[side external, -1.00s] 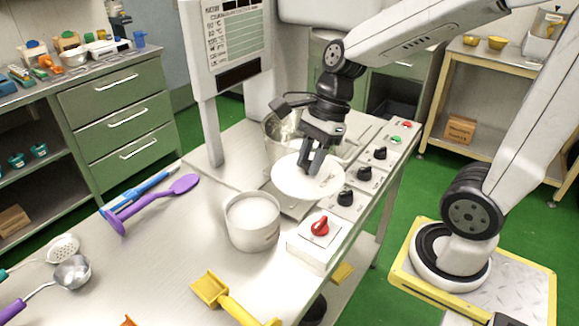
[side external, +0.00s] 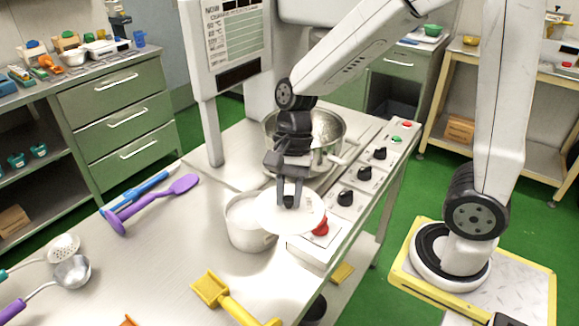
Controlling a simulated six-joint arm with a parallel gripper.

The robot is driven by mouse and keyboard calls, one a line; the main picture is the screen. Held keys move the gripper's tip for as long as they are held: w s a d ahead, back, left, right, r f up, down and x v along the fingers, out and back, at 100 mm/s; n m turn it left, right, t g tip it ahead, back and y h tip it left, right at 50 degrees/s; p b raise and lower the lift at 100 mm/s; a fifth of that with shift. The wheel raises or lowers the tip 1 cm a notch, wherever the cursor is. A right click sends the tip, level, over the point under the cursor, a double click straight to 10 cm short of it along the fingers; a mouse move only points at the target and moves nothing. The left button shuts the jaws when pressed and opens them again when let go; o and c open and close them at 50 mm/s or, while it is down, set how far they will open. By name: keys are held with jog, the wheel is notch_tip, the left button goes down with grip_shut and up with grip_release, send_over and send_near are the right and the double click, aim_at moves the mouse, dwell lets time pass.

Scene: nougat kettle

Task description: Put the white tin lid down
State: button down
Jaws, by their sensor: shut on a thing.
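The white tin lid (side external: 283,222) is a flat round disc in the side external view. My gripper (side external: 289,204) is shut on it at its middle and holds it from above. The lid overlaps the right part of the white tin (side external: 240,235) and part of the red knob (side external: 321,227) in the picture. I cannot tell whether the lid touches the tin's rim. The white contents of the tin show at the left of its open top.
A metal kettle (side external: 328,130) stands behind my gripper. A control panel with black knobs (side external: 345,197) runs along the right edge. A yellow scoop (side external: 212,289) lies in front, and a purple spoon (side external: 150,203) and ladles (side external: 72,271) lie left. The bench's left middle is clear.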

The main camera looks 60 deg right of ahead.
jog(key=s+a+f+n+g+h, duration=0.1)
jog(key=a+f+n+g+h, duration=0.1)
jog(key=a+f+n, duration=0.3)
jog(key=shift+a+f+n+h, duration=0.4)
jog(key=shift+f+n, duration=1.8)
jog(key=shift+n, duration=0.4)
jog(key=shift+f, duration=0.1)
jog(key=shift+f, duration=2.15)
jog(key=shift+f, duration=1.75)
jog(key=shift+f, duration=0.15)
jog(key=shift+c, duration=2.4)
grip_release()
